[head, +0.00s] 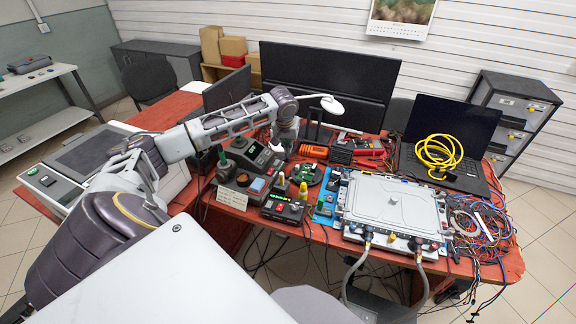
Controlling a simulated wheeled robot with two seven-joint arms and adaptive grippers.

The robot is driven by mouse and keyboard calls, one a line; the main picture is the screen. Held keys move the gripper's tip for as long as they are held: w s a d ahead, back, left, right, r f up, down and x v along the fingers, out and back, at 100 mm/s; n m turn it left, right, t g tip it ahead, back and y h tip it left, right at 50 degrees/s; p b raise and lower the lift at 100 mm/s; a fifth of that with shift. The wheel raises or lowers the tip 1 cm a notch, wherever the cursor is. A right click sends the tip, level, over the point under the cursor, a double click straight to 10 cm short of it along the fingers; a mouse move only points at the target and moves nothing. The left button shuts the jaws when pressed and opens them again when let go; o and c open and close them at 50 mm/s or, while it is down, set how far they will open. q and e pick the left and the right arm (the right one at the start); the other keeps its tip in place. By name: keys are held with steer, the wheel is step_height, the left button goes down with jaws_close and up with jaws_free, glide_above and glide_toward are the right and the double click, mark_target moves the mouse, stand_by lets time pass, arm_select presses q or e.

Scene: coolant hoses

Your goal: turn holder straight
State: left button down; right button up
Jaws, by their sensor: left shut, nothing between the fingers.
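A silver box with a flat lid (394,206) lies on the red desk. Two grey hoses, one on the left (354,274) and one on the right (424,278), hang from fittings at its front edge and drop below the desk. I cannot make out which part is the holder or how it is turned. My left arm comes in from the left and bends down at the wrist. My left gripper (284,146) is small in view, shut and empty, above the back of the desk, left of the silver box and apart from it. My right gripper is not in view.
A black monitor (330,86) stands behind my left gripper. A laptop (450,135) with a yellow cable coil (438,155) is at the back right. Loose wires (483,228) crowd the right edge. Soldering gear (246,158) and small devices fill the left of the desk.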

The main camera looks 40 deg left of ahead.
arm_select(q)
steer(key=x, duration=0.7)
steer(key=shift+d+f+b, duration=0.1)
steer(key=shift+f+b, duration=0.3)
steer(key=shift+x, duration=1.35)
steer(key=shift+f, duration=0.1)
steer(key=shift+s+d+f, duration=0.1)
steer(key=shift+s+d, duration=0.05)
steer(key=shift+s, duration=0.2)
steer(key=shift+s+d+f, duration=0.1)
steer(key=shift+s+d, duration=0.15)
steer(key=shift+s, duration=0.2)
steer(key=shift+s+d+f, duration=0.1)
steer(key=shift+s+d, duration=0.2)
steer(key=shift+s, duration=0.2)
steer(key=shift+s+d, duration=0.2)
steer(key=shift+s, duration=0.15)
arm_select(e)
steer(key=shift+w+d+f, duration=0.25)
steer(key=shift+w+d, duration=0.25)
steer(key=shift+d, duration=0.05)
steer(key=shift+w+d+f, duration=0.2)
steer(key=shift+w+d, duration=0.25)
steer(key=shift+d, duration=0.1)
